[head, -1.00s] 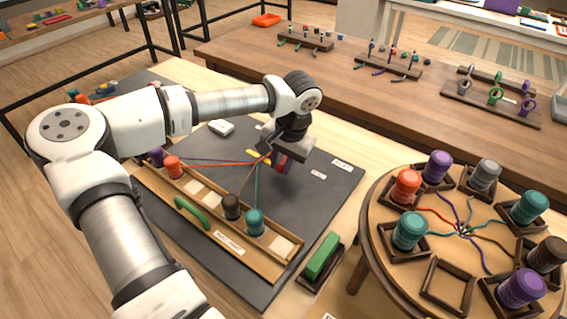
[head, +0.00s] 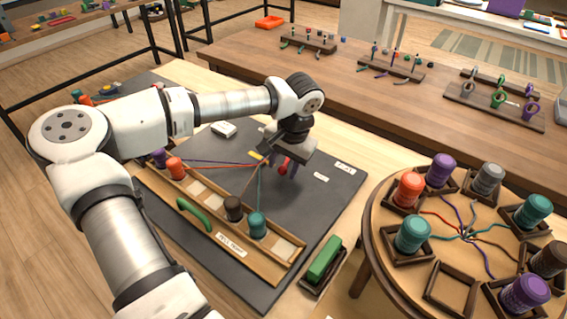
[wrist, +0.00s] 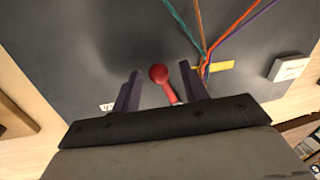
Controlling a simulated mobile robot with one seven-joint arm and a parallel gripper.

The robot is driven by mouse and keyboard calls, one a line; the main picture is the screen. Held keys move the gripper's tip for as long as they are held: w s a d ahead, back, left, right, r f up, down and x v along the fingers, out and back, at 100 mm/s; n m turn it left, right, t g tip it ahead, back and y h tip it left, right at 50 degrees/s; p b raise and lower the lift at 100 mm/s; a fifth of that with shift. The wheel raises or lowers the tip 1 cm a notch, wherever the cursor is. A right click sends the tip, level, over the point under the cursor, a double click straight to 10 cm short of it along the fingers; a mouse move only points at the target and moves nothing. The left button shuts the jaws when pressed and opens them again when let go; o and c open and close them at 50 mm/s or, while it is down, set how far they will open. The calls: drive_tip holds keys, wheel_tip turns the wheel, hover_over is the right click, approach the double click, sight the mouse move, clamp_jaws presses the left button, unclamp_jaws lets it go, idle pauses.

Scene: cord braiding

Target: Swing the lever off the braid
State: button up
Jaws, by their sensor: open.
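My gripper (wrist: 160,85) is open, with its two dark fingers apart on either side of a red lever with a round knob (wrist: 158,72). I see no clear contact between the fingers and the lever. In the head view my gripper (head: 283,168) hangs low over the dark mat, and the red lever (head: 284,161) shows partly between the fingers. The braid cords (wrist: 203,45), teal, orange and purple among them, converge beside a yellow strip (wrist: 222,66), just right of the fingers. The lever's base is hidden by my gripper.
A wooden rack (head: 228,244) with several bobbins and a green handle stands in front. A green block in a tray (head: 322,262) lies at the mat's front right. A round table (head: 385,262) with bobbins stands right. The mat's right side (head: 325,200) is mostly clear.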

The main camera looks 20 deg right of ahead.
wheel_tip(320, 180, up, 14)
drive_tip(key=s+d+b, duration=0.1)
drive_tip(key=s+d, duration=0.1)
drive_tip(key=shift+f, duration=0.25)
